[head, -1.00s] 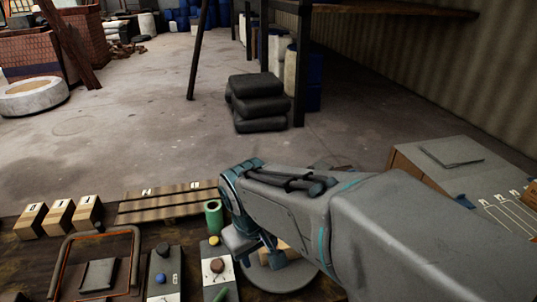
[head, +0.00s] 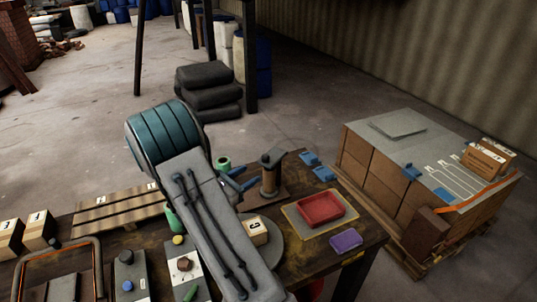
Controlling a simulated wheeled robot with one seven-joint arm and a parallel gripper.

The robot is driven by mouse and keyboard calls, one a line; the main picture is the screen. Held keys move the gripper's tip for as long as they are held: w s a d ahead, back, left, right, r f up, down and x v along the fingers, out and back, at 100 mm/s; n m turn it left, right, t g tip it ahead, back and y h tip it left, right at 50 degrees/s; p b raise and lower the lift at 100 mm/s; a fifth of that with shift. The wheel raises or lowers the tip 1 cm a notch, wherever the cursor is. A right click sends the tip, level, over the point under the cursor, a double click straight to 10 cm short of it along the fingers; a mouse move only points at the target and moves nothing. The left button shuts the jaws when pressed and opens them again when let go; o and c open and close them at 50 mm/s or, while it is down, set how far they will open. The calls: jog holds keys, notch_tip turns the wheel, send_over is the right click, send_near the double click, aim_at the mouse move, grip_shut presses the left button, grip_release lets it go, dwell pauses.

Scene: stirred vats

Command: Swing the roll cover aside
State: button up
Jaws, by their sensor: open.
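A brown upright roll (head: 270,182) stands on a wooden base near the back of the table. A dark piece (head: 271,158) sits across its top and looks like the roll cover; its hinge is too small to make out. My gripper (head: 246,183) shows only in part, just left of the roll, past the edge of my arm. Its blue fingers point right toward the roll and appear open and empty. I cannot tell whether they touch it. My arm hides the wrist and the table beneath.
A red tray (head: 321,208) on a tan board, a purple block (head: 346,240) and a box marked C (head: 254,231) are right of my arm. A green cylinder (head: 223,163) is close behind my gripper. Control panels (head: 130,276) and a tubular frame (head: 97,270) are left.

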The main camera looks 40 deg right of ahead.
jog(key=w+f+n+t, duration=0.1)
jog(key=w+n+t, duration=0.1)
jog(key=p, duration=0.3)
send_near(272, 156)
jog(key=shift+h, duration=0.3)
jog(key=x, duration=0.5)
jog(key=r+x, duration=0.1)
jog(key=x, duration=0.2)
jog(key=shift+c, duration=0.4)
grip_shut()
